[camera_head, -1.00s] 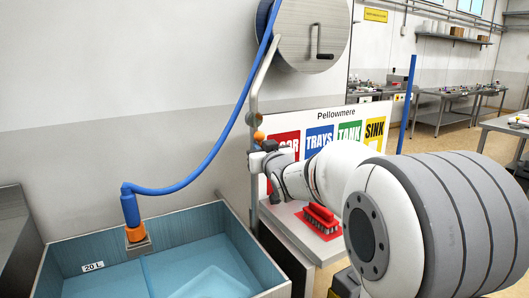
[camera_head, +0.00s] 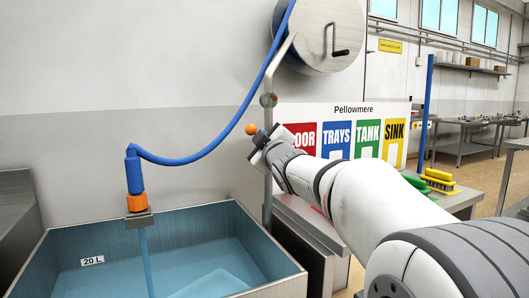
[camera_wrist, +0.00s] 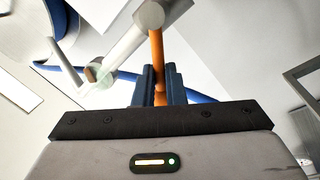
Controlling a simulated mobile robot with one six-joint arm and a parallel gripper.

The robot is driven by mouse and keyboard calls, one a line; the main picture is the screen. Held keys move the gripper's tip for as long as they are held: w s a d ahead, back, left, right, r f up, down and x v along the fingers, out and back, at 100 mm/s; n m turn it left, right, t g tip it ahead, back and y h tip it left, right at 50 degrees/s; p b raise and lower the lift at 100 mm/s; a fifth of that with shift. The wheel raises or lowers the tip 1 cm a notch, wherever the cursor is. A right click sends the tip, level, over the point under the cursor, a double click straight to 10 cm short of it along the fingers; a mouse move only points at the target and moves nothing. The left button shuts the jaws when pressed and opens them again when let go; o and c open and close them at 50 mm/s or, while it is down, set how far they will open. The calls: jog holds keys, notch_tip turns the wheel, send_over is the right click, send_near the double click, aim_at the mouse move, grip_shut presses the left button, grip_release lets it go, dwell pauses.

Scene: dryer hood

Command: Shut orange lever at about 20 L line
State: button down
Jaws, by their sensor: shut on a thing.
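The orange lever (camera_wrist: 157,60) runs down from its pale valve in the wrist view, between my gripper's (camera_wrist: 160,88) dark fingers, which are shut on it. In the head view its round orange end (camera_head: 251,129) shows left of the upright pipe, beside my gripper (camera_head: 262,145); the fingers are partly hidden. The blue tank (camera_head: 275,283) stands lower left. The 20 L label (camera_head: 92,260) is on its far wall, with the water surface (camera_head: 110,280) just below it. A blue stream (camera_head: 147,262) falls from the hose's orange nozzle (camera_head: 136,203) into the tank.
A blue hose (camera_head: 222,132) loops from the wall reel (camera_head: 318,35) to the nozzle. The upright pipe (camera_head: 267,190) stands close by my gripper. A sign board (camera_head: 345,110) is behind my arm. Green and yellow brushes (camera_head: 437,183) lie right of it.

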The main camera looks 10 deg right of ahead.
jog(key=shift+s+a+f+n+y+b, duration=0.15)
jog(key=shift+f+n+y+b, duration=0.4)
jog(key=shift+n+b, duration=0.75)
jog(key=shift+w+a+f+n+y+b, duration=0.1)
jog(key=shift+a+f+n+y+b, duration=0.15)
jog(key=shift+f+n+b, duration=1)
jog(key=shift+s+a+f+n+y+b, duration=0.15)
jog(key=shift+n+y+b, duration=0.35)
jog(key=shift+n, duration=1.55)
jog(key=shift+w, duration=0.1)
jog(key=c, duration=1.5)
grip_release()
jog(key=v, duration=0.7)
jog(key=shift+s+p, duration=0.3)
jog(key=shift+s, duration=0.05)
jog(key=shift+f, duration=0.1)
jog(key=shift+d, duration=0.1)
